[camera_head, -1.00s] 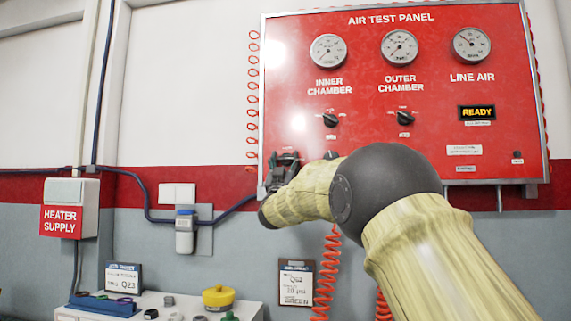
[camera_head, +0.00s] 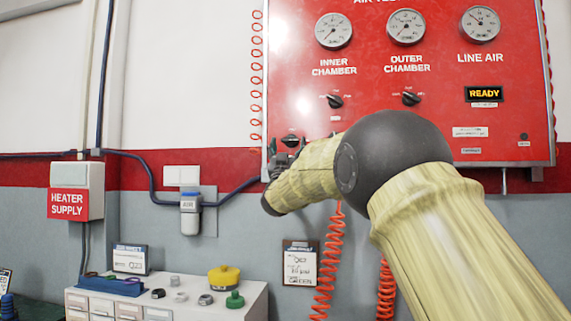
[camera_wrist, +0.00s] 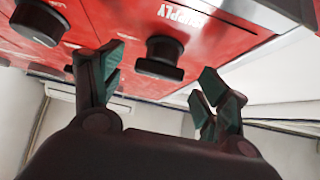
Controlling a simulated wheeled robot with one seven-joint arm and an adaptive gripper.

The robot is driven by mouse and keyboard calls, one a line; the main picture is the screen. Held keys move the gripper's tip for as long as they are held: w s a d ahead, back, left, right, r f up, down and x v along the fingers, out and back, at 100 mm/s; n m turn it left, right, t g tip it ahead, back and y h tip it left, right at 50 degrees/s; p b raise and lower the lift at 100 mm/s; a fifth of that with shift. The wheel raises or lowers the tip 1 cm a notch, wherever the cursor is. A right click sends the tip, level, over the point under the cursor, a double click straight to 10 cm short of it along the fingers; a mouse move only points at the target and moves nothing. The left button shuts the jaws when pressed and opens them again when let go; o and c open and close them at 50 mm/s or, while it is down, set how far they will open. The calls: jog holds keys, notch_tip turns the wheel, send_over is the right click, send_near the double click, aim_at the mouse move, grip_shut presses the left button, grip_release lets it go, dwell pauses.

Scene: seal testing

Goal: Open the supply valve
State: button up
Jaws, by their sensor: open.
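The supply valve is a black knob (camera_wrist: 160,58) on the red panel, with a SUPPLY label (camera_wrist: 186,22) beside it in the wrist view. In the head view a dark knob (camera_head: 291,140) shows at the panel's lower left, just above my gripper (camera_head: 282,158). In the wrist view my gripper (camera_wrist: 162,88) is open and empty. Its two green-padded fingers stand on either side of the knob with gaps, and I see no contact. The knob's lower part is partly hidden from the head view by my gripper.
A second black knob (camera_wrist: 40,22) sits left of my fingers in the wrist view. The air test panel (camera_head: 440,120) carries gauges and two selector knobs. Red coiled hoses (camera_head: 328,255) hang below my arm. A white drawer cabinet (camera_head: 250,300) stands below left.

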jog(key=v, duration=1)
jog(key=shift+f, duration=0.1)
